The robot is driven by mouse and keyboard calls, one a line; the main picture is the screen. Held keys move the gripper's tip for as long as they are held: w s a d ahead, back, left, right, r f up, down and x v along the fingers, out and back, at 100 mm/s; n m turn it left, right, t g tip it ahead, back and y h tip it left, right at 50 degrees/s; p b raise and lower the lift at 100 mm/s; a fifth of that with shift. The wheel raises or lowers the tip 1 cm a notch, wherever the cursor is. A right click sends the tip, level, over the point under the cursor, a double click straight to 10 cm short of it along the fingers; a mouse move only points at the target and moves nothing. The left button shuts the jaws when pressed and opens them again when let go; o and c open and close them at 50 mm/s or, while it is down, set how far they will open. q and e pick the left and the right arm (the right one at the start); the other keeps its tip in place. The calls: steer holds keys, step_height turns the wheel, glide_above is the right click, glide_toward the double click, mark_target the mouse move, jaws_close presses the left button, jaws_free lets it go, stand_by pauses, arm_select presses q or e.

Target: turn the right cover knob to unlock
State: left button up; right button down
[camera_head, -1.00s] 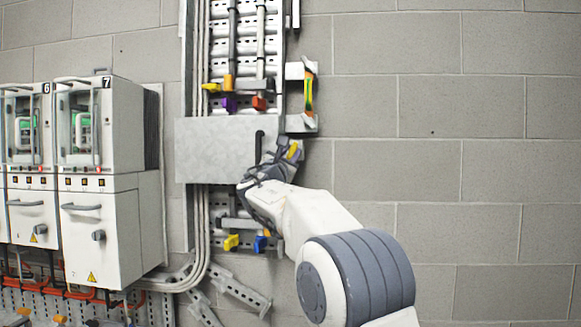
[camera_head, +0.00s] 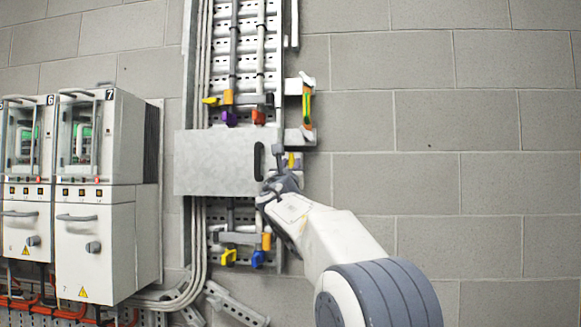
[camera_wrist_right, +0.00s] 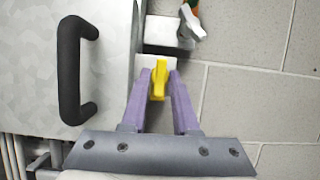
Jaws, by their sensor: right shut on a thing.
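The grey metal cover (camera_head: 215,162) spans the cable channel on the wall, with a black handle (camera_head: 259,161) near its right end. The handle also shows in the right wrist view (camera_wrist_right: 70,70). The yellow right cover knob (camera_wrist_right: 158,80) is between the purple fingers of my right gripper (camera_wrist_right: 160,85), which is shut on it. The knob's grip looks upright in the head view (camera_head: 291,160). My right gripper (camera_head: 285,166) reaches it from below, just right of the handle, and partly hides the cover's lower right corner. My left gripper is not in view.
Above the cover are yellow, purple and red clamps, with a bracket holding a green and orange piece (camera_head: 307,107) at right. Yellow and blue clamps sit below. Drive cabinets (camera_head: 100,190) stand at left. The block wall (camera_head: 450,180) at right is bare.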

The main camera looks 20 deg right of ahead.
steer(key=shift+f, duration=0.15)
steer(key=c, duration=0.9)
jaws_free()
steer(key=shift+o, duration=0.2)
steer(key=shift+s+a+f+b, duration=0.2)
steer(key=shift+s+b, duration=0.1)
steer(key=shift+b, duration=0.1)
steer(key=b+v, duration=0.5)
steer(key=v, duration=0.4)
steer(key=shift+s, duration=0.3)
